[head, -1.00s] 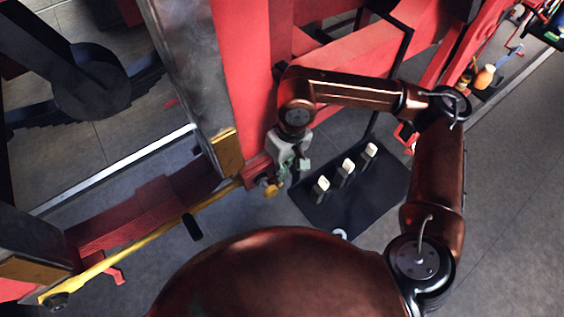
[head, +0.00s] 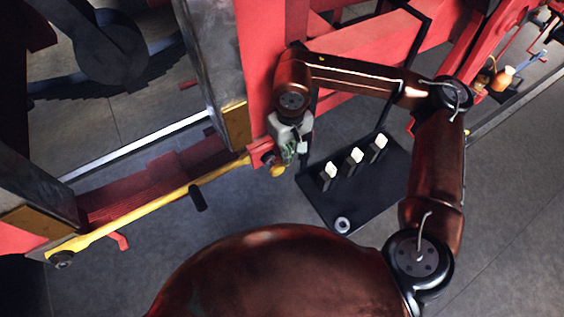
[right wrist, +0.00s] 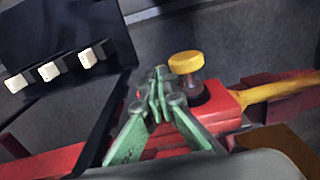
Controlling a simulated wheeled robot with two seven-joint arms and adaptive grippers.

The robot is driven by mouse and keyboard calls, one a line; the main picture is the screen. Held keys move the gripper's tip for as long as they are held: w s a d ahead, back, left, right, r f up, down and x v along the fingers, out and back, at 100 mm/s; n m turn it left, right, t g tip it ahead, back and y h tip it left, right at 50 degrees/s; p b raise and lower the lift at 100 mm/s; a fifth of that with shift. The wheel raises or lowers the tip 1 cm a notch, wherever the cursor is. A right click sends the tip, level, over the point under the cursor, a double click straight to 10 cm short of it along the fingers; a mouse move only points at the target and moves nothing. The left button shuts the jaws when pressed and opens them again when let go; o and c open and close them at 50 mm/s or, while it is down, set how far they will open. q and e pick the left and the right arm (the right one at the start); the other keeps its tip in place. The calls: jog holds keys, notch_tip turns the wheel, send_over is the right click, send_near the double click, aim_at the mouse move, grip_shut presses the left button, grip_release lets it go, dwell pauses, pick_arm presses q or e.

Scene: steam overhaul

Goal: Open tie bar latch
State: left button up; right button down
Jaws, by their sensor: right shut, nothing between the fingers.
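The yellow tie bar (head: 150,208) spans the gap between two dark posts in the head view. Its right end meets a red bracket (head: 260,152) with a yellow knob (head: 277,171), which looks like the latch. In the right wrist view the knob (right wrist: 185,62) stands upright on a short shaft over the red bracket (right wrist: 220,108), and the yellow bar (right wrist: 285,88) leads off to the right. My right gripper (right wrist: 160,88) has its green fingers shut and empty, just left of the knob. Whether it touches the knob cannot be told. My left gripper is not in view.
A black plate (head: 358,188) with three white-topped posts and a small ring (head: 342,224) lies right of the bracket. A red frame (head: 355,62) rises behind my right arm. A dark handle (head: 197,197) hangs below the bar. Grey floor is clear at lower right.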

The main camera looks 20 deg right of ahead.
jog(key=shift+w, duration=0.1)
jog(key=shift+w+a, duration=0.1)
jog(key=shift+a+r, duration=0.1)
jog(key=shift+r, duration=0.15)
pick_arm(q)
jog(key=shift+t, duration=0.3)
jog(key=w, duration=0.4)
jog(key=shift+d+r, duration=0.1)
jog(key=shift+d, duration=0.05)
pick_arm(e)
notch_tip(320, 180, up, 11)
jog(key=shift+d+r, duration=0.2)
jog(key=shift+d, duration=0.05)
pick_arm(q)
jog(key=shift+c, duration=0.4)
